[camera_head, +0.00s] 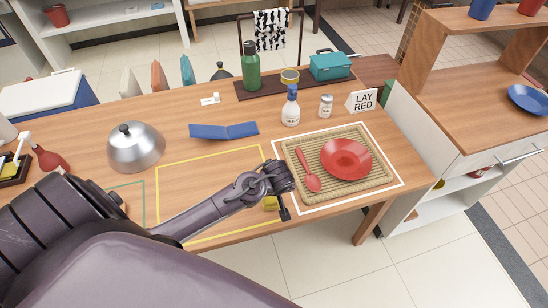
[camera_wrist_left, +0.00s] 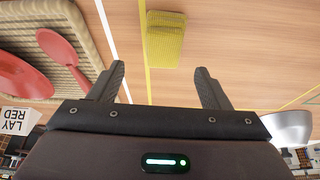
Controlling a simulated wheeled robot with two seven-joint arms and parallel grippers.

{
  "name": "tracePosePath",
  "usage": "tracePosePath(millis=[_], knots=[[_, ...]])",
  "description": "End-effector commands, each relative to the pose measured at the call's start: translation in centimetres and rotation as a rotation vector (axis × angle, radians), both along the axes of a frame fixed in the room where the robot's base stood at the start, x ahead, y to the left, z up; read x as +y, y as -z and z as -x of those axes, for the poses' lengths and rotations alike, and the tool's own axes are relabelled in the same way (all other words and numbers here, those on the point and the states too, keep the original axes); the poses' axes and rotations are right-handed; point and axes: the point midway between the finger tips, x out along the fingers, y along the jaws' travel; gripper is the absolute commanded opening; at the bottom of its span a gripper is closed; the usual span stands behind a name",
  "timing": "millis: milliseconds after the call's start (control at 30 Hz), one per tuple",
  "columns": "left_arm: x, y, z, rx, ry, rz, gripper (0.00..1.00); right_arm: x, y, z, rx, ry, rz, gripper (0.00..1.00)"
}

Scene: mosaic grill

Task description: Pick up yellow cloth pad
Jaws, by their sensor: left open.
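The yellow cloth pad (camera_wrist_left: 165,39) lies flat on the wooden table beside a yellow outline. In the head view the pad (camera_head: 270,203) is partly hidden by my left gripper (camera_head: 285,206), which is low near the front edge of the table. In the left wrist view, my left gripper (camera_wrist_left: 160,70) has its two fingers spread with nothing between them. The pad shows beyond the fingertips, roughly centred on the gap and apart from them. My right gripper is in neither view.
A woven tray (camera_head: 377,184) with a red plate (camera_head: 346,157) and a red spoon (camera_head: 311,180) is close to the right of my left gripper. A metal dome (camera_head: 136,149) and a blue folded item (camera_head: 223,131) stand farther off. The yellow-outlined area looks mostly clear.

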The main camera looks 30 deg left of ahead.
Motion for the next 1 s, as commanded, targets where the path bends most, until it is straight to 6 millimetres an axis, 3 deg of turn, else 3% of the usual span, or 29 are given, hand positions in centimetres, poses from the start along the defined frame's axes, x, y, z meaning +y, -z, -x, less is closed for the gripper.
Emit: tracePosePath(millis=[133,267,367,600,767,1000], knots=[[0.4,1.3,-0.3,0.002,0.001,-0.002,0.71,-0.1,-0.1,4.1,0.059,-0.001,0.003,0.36],[0.7,3.0,-0.6,0.003,0.002,-0.003,0.71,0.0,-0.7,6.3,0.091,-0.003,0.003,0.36],[1.0,4.5,-0.9,0.001,0.001,-0.001,0.71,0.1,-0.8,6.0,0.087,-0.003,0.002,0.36],[1.3,5.8,-1.2,0.001,0.002,-0.001,0.71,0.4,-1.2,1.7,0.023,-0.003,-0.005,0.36],[1.3,5.8,-1.2,0.0,0.002,0.0,0.7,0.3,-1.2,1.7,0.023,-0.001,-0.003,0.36],[1.3,5.8,-1.2,0.0,0.002,0.0,0.38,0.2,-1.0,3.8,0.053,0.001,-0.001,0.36]])
